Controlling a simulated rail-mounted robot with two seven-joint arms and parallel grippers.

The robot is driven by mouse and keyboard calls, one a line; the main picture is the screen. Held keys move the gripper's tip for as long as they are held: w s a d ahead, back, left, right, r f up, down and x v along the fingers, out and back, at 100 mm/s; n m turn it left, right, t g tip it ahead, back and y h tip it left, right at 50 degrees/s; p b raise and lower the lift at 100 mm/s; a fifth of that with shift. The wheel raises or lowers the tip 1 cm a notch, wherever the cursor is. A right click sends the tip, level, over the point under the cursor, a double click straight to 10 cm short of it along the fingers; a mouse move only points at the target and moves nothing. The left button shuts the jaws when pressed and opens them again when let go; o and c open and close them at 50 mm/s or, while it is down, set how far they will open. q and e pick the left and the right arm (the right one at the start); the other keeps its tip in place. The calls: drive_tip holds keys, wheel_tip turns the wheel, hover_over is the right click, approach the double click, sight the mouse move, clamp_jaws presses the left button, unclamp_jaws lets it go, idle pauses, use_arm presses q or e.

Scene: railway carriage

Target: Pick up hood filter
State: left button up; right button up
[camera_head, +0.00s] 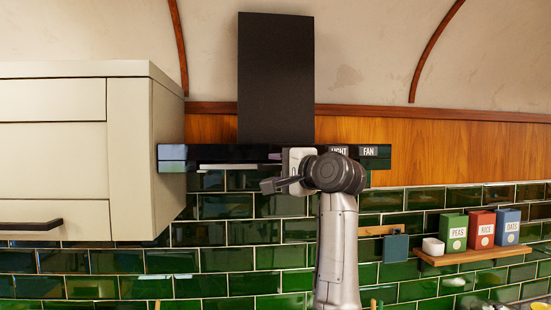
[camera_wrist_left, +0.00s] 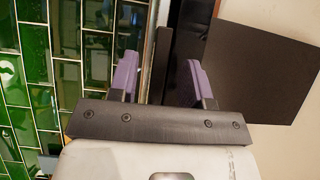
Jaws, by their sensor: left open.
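The range hood (camera_head: 200,152) is a wide dark bar on the wall under a black chimney (camera_head: 275,78). A thin pale strip (camera_head: 228,167) shows at its lower edge; I cannot tell for sure whether it is the hood filter. My left gripper (camera_head: 270,185) is at the hood's lower edge, in front of its middle, pointing left in the head view. In the left wrist view its purple fingers (camera_wrist_left: 161,78) are apart, with the hood's dark edge seen between and beyond them. Nothing is clearly held. My arm hides part of the hood. My right gripper is out of view.
A cream cabinet (camera_head: 128,150) with a black handle stands at the left, beside the hood. A wooden shelf (camera_head: 475,256) at the right holds green, red and blue tins and a white cup.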

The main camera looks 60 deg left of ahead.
use_arm(q)
drive_tip(key=shift+a, duration=0.45)
drive_tip(key=shift+c, duration=0.3)
clamp_jaws()
